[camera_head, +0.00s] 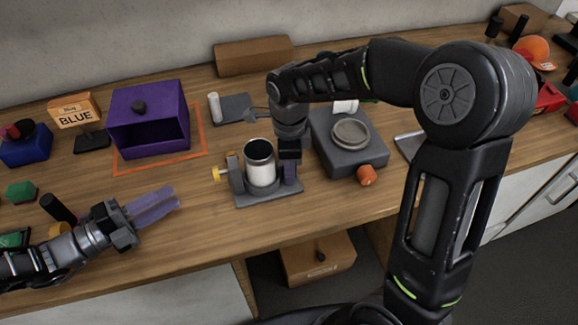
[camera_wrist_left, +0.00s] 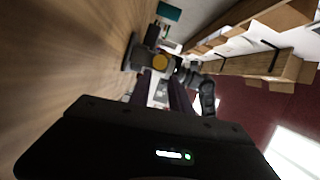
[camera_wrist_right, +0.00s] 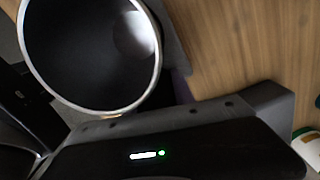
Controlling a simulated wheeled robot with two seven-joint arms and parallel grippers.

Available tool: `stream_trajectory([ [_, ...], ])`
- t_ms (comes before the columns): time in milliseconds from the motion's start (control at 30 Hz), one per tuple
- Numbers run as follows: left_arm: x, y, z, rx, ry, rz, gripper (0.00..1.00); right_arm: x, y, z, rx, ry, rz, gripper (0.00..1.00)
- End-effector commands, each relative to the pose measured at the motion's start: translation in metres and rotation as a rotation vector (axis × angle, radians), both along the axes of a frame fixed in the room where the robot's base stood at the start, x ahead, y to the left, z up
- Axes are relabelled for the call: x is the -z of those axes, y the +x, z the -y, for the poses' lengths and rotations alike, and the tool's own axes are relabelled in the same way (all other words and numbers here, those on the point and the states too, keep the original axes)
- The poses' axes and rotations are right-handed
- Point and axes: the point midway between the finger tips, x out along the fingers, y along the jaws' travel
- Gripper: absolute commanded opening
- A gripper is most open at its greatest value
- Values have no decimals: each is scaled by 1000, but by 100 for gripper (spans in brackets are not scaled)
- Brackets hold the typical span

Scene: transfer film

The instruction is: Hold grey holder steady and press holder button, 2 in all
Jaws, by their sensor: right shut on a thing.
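The grey holder (camera_head: 268,194) stands on the worktop with a white, dark-mouthed canister (camera_head: 260,172) upright in it. Its yellow button (camera_head: 215,174) sticks out on the left side. My right gripper (camera_head: 291,173) points down and is shut on the holder's right side; the exact grip is partly hidden. In the right wrist view the canister's round rim (camera_wrist_right: 92,108) fills the upper left. My left gripper (camera_head: 165,201) is low over the table front, left of the holder and apart from it. Its purple fingers have a gap between them. The left wrist view shows the button (camera_wrist_left: 160,62) ahead.
A purple open box (camera_head: 148,122) stands inside an orange outline at the left, beside a BLUE sign (camera_head: 76,116). A grey block with a round dish (camera_head: 350,134) and an orange knob (camera_head: 366,175) stand right of the holder. Bare wood lies between my left gripper and the holder.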

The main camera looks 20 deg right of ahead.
Motion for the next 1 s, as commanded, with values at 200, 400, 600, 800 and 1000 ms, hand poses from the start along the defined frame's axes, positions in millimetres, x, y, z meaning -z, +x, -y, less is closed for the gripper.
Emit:
stream_trajectory([
  [200, 0, 0, 0, 0, 0, 0, 5, 0, 0, 0, 0, 0, 1, 0],
  [400, 0, 0, 0, 0, 0, 0, 0, 0, 0, 0, 0, 0, 1, 0],
  [600, 0, 0, 0, 0, 0, 0, 0, 0, 0, 0, 0, 0, 1, 0],
  [800, 0, 0, 0, 0, 0, 0, 0, 0, 0, 0, 0, 0, 1, 0],
  [1000, 0, 0, 0, 0, 0, 0, 0, 0, 0, 0, 0, 0, 1, 0],
])
